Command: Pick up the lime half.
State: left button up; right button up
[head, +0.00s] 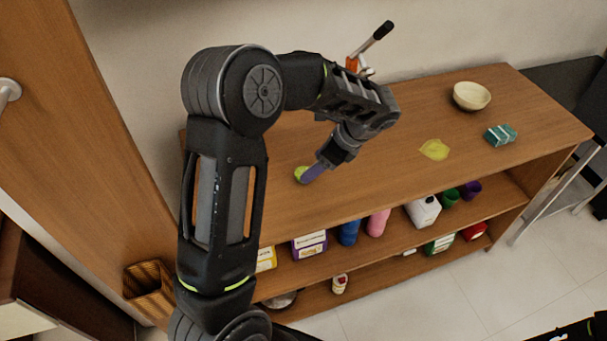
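The lime half (299,174) is a small yellow-green piece on the wooden top of the shelf unit, near its front left. My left arm reaches over the top from the left, and its gripper (312,173) points down right at the lime half. The greyish-purple finger covers the right part of the lime half. Only one finger shows clearly, so I cannot tell whether the gripper is open or shut, or whether it touches the lime. A dark part at the bottom right corner looks like my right arm; its gripper does not show.
On the shelf top are a flat yellow patch (434,149), a pale bowl (472,96) and a teal sponge-like block (500,135). A tool with a black handle (377,36) stands behind my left arm. Several bottles and boxes fill the shelves below. A wooden panel (125,85) rises at left.

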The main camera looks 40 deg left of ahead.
pick_arm(q)
jog(key=p+x, duration=0.1)
jog(key=x, duration=0.3)
jog(key=shift+a+f+p, duration=0.1)
jog(key=shift+a+p, duration=0.1)
jog(key=shift+p, duration=0.15)
jog(key=shift+a+f, duration=0.15)
jog(key=shift+f, duration=0.25)
jog(key=shift+c, duration=0.4)
jog(key=c, duration=1.3)
